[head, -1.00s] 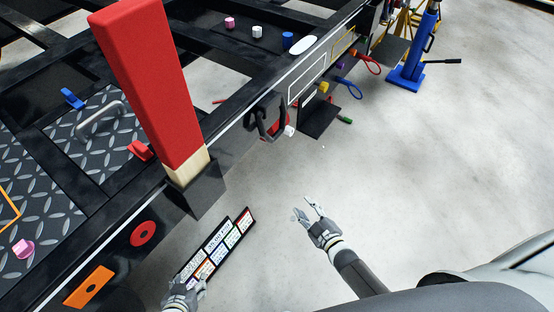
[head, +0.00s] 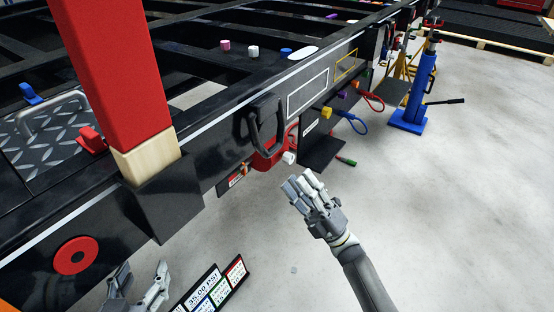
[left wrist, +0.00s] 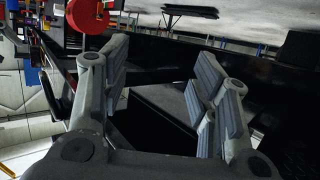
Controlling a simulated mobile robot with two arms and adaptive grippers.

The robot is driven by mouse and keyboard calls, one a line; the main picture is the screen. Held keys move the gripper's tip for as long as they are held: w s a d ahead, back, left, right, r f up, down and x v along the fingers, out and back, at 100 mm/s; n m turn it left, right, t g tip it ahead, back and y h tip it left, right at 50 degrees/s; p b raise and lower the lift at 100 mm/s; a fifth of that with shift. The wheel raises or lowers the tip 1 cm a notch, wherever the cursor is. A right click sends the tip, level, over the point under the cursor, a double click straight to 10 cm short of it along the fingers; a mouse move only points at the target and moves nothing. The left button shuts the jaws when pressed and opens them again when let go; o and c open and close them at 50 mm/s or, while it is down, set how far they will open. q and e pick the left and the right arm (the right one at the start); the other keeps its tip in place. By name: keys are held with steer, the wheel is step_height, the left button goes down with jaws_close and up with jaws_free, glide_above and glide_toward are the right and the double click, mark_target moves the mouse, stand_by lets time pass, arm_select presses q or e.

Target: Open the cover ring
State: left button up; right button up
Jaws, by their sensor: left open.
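A red ring also shows at the top of the left wrist view (left wrist: 88,14). I cannot tell for sure that it is the cover ring. My left gripper (head: 143,272) is open and empty, low and to the right of the ring, apart from it. Its spread fingers show in the left wrist view (left wrist: 160,85). My right gripper (head: 303,185) is raised over the floor, holding nothing visible; its finger gap is unclear.
A red post (head: 118,75) with a pale wooden foot stands in a black bracket on the frame. A black handle (head: 268,128) over a red part hangs further along. A placard (head: 215,290) is beside my left gripper. The floor (head: 440,220) on the right is clear.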

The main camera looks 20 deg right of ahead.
steer(key=x, duration=0.9)
steer(key=shift+r, duration=0.15)
steer(key=shift+w+a, duration=0.1)
steer(key=shift+w, duration=0.05)
jaws_close()
